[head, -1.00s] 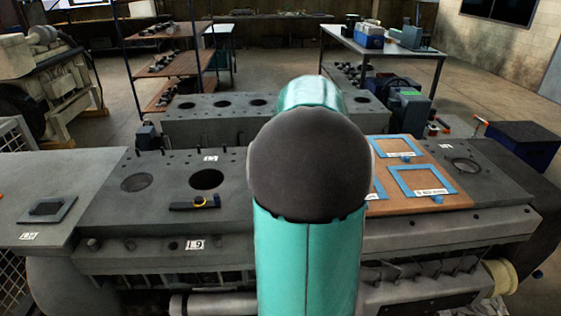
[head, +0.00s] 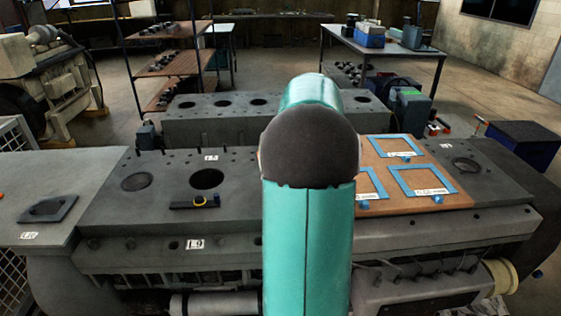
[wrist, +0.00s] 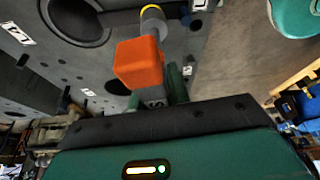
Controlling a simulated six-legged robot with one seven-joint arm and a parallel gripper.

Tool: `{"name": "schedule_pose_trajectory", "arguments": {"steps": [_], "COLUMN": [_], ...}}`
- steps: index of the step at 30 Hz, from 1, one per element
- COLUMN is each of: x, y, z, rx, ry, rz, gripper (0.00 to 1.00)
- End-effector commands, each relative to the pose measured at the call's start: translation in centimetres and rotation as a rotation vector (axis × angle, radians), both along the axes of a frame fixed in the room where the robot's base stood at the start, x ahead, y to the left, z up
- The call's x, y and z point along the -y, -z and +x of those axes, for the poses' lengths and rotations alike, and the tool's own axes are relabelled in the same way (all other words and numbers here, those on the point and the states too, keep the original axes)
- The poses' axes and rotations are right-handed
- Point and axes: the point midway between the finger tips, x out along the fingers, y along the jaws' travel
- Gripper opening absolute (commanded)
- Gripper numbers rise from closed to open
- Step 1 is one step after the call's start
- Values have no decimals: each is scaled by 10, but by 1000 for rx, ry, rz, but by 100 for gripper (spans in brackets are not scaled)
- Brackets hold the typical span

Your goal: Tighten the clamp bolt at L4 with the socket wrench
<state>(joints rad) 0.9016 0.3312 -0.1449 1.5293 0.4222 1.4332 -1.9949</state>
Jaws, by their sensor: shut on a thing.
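The socket wrench (wrist: 138,62) shows in the wrist view as an orange block with a grey cylindrical end and a yellow ring at the top of the picture. My gripper (wrist: 158,97) is shut on it; its fingers are mostly hidden behind the orange block. In the head view my arm hides the gripper and the wrench. A dark clamp bar (head: 196,203) with a yellow ring lies on the grey engine deck (head: 110,205), beside a round bore. The small labels are too blurred to pick out L4 surely. I cannot tell whether the wrench touches any bolt.
A brown board (head: 440,203) with blue frames lies right of my arm. A dark plate (head: 47,209) lies on the left bench. A grey block (head: 210,128) with round holes stands behind the deck, with shelves (head: 174,64) and a table (head: 385,47) farther back.

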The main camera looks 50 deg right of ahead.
Motion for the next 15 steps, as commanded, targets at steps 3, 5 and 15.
{"name": "schedule_pose_trajectory", "arguments": {"steps": [3,5,15], "x": [1,0,-1], "y": [0,0,0], "z": [0,0,0], "rx": [0,0,0], "ry": [-103,-157,-465], "rz": [-1,0,-1], "gripper": [0,0,0]}}
